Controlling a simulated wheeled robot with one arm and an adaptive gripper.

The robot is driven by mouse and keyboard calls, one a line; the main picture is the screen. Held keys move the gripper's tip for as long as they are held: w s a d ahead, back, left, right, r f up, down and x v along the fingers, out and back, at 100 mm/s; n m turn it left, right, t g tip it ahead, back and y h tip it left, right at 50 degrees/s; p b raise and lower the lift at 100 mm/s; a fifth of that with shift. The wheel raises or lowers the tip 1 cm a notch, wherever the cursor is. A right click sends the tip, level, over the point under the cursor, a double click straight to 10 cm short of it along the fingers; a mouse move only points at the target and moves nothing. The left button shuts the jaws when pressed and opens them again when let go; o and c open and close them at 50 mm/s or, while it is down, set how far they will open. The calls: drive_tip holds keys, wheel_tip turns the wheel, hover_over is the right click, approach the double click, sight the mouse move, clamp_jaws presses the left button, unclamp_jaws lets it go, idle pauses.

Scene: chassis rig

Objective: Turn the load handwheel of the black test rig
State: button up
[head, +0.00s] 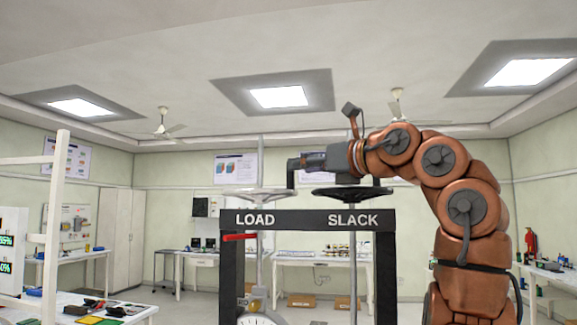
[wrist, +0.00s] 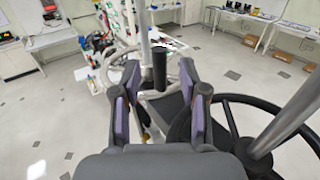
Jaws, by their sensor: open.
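The black test rig (head: 304,220) stands in front of me, marked LOAD on the left and SLACK on the right. The pale grey load handwheel (head: 257,194) lies flat above the LOAD label; part of its rim shows in the wrist view (wrist: 117,56). Its dark upright handle (wrist: 160,70) stands between the fingers of my gripper (wrist: 159,80), which is open. In the head view my gripper (head: 297,164) reaches in from the right at the load wheel's right edge. I cannot tell whether either finger touches the handle.
The black slack handwheel (head: 345,194) sits close on the right, below my arm; it also shows in the wrist view (wrist: 232,125). Vertical rods rise through both wheels. A red bar (head: 240,237) and a dial (head: 256,319) are below LOAD. Benches line the back wall.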

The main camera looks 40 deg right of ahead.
drive_tip(key=w, duration=0.3)
drive_tip(key=w+p, duration=0.1)
drive_tip(key=shift+w+a, duration=0.35)
drive_tip(key=shift+w, duration=0.05)
drive_tip(key=shift+c, duration=0.4)
clamp_jaws()
